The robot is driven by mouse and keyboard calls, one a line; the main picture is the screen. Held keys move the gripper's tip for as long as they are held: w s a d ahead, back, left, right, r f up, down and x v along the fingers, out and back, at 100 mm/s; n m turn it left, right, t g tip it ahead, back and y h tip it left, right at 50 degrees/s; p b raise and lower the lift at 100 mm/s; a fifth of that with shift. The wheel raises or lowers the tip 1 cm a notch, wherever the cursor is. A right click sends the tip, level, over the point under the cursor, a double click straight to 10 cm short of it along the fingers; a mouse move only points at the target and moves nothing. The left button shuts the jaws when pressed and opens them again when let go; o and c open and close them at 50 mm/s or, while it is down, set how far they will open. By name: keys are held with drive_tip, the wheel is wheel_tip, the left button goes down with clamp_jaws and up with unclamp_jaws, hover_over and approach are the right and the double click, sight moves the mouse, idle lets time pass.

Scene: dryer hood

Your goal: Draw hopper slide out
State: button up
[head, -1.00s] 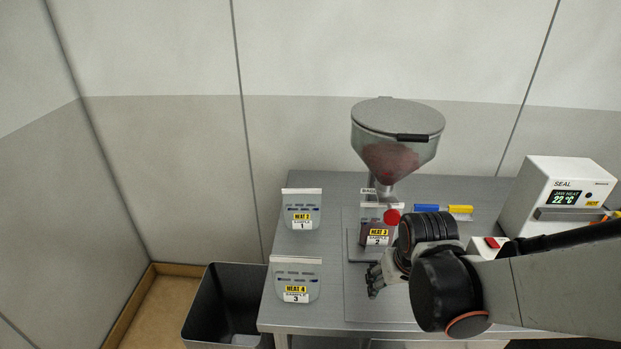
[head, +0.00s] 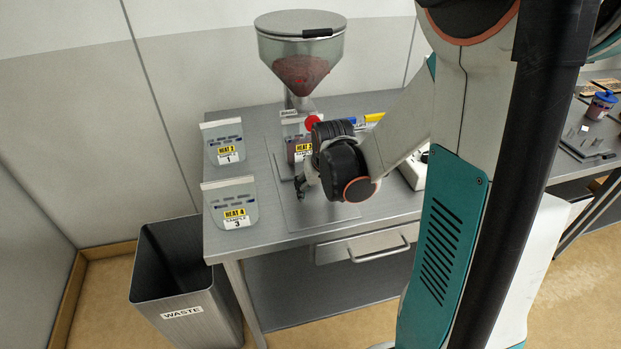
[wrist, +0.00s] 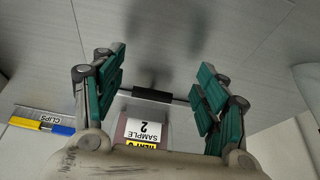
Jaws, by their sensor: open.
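The hopper (head: 299,62) is a clear cone with a grey lid and dark reddish contents, at the back of the steel table. A red round knob (head: 312,122) shows below its outlet. A pouch labelled sample 2 (head: 299,148) is under the outlet, partly hidden by my arm; it also shows upside down in the wrist view (wrist: 146,128). My gripper (head: 300,187) is low over the table in front of this pouch. In the wrist view my gripper (wrist: 158,98) is open. A dark bar (wrist: 152,94) appears between its fingers; I cannot tell whether they touch it.
Pouches sample 1 (head: 226,142) and sample 3 (head: 232,205) stand on the left of the table. Blue and yellow clips (wrist: 42,124) lie beside the hopper. A waste bin (head: 185,290) stands at the table's left. A drawer (head: 367,246) is under the front edge.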

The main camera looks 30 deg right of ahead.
drive_tip(key=w, duration=0.1)
drive_tip(key=w+d, duration=0.1)
drive_tip(key=w, duration=0.1)
drive_tip(key=w+b, duration=0.1)
drive_tip(key=w, duration=0.1)
drive_tip(key=shift+w+d, duration=0.15)
drive_tip(key=shift+d, duration=0.1)
drive_tip(key=shift+w+f, duration=0.1)
drive_tip(key=shift+f, duration=0.45)
drive_tip(key=c, duration=1.5)
